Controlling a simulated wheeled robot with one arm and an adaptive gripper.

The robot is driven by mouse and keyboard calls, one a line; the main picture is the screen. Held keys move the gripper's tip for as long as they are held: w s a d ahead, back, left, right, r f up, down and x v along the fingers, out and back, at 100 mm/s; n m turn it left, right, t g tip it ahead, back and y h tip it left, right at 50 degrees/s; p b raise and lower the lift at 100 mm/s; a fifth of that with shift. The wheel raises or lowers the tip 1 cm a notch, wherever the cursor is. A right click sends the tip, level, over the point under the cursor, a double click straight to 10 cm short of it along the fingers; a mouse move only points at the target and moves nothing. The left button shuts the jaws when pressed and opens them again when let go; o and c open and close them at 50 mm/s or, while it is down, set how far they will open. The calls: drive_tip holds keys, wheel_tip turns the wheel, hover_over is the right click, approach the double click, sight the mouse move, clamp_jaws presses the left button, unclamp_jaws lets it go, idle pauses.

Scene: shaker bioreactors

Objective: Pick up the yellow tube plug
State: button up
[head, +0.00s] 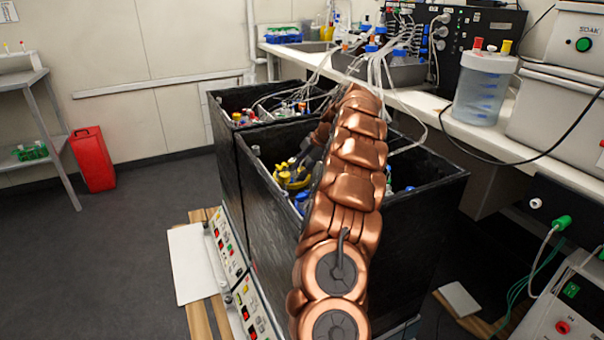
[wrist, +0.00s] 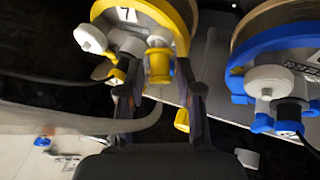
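A yellow-rimmed vessel top (wrist: 183,20) marked 7 is at the top of the wrist view, with white and yellow fittings. A yellow plug-like fitting (wrist: 159,66) on its near side sits between the tips of my gripper (wrist: 157,72). The two dark fingers are apart, with gaps visible beside the fitting; I cannot tell any contact. A smaller yellow piece (wrist: 182,119) shows beside the right finger. I cannot tell for certain which yellow piece is the tube plug. In the head view, yellow parts (head: 291,178) show inside the front black box, partly hidden by my arm.
A blue-rimmed vessel top (wrist: 265,45) with blue and white fittings is close on the right. A pale tube (wrist: 100,123) curves across at left. The black box (head: 425,200) has high walls around the vessels. Tubes run to the bench (head: 425,105) behind.

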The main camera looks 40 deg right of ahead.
drive_tip(key=shift+f, duration=0.1)
drive_tip(key=shift+c, duration=0.2)
drive_tip(key=c, duration=0.5)
drive_tip(key=shift+c, duration=0.2)
